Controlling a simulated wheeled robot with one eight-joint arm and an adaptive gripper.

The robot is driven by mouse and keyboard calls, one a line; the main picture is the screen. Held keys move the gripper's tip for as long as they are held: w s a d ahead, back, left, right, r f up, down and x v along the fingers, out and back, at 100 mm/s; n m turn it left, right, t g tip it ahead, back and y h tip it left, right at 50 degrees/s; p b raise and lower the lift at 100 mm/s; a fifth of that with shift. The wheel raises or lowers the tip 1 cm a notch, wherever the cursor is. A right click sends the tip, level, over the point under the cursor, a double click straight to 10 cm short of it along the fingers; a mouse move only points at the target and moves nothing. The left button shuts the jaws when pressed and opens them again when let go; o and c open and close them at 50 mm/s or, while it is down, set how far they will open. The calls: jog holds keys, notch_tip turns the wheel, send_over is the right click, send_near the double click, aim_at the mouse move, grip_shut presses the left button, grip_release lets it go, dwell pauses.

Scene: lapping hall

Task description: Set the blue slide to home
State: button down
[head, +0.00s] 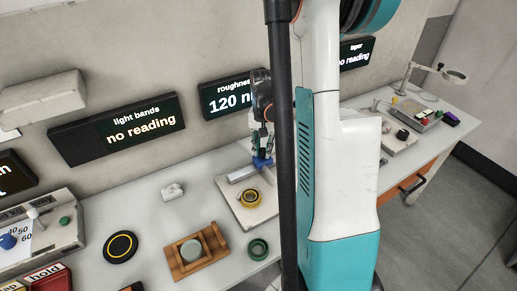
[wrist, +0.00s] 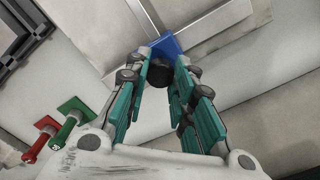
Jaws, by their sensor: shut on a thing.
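The blue slide (head: 262,162) sits on a pale metal rail (head: 242,174) at the back of a light base plate, near the rail's right part in the head view. My gripper (head: 262,148) reaches down on it from above. In the wrist view the blue slide (wrist: 166,44) shows just beyond the fingertips, with a dark round knob (wrist: 160,72) between the fingers. My gripper (wrist: 164,60) is shut on the slide at this knob. The fingers hide part of the slide. No home mark on the rail can be made out.
A yellow ring (head: 250,197) stands on the same plate. A green ring (head: 258,249), a wooden holder (head: 197,264) and a black disc (head: 120,247) lie nearby on the bench. The roughness display (head: 225,96), partly hidden, reads "120 n". My arm hides the bench's middle right.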

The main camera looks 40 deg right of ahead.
jog(key=shift+d, duration=0.2)
jog(key=c, duration=1.3)
grip_release()
jog(key=shift+d, duration=0.15)
jog(key=shift+r, duration=0.15)
notch_tip(320, 180, up, 12)
jog(key=shift+f, duration=0.15)
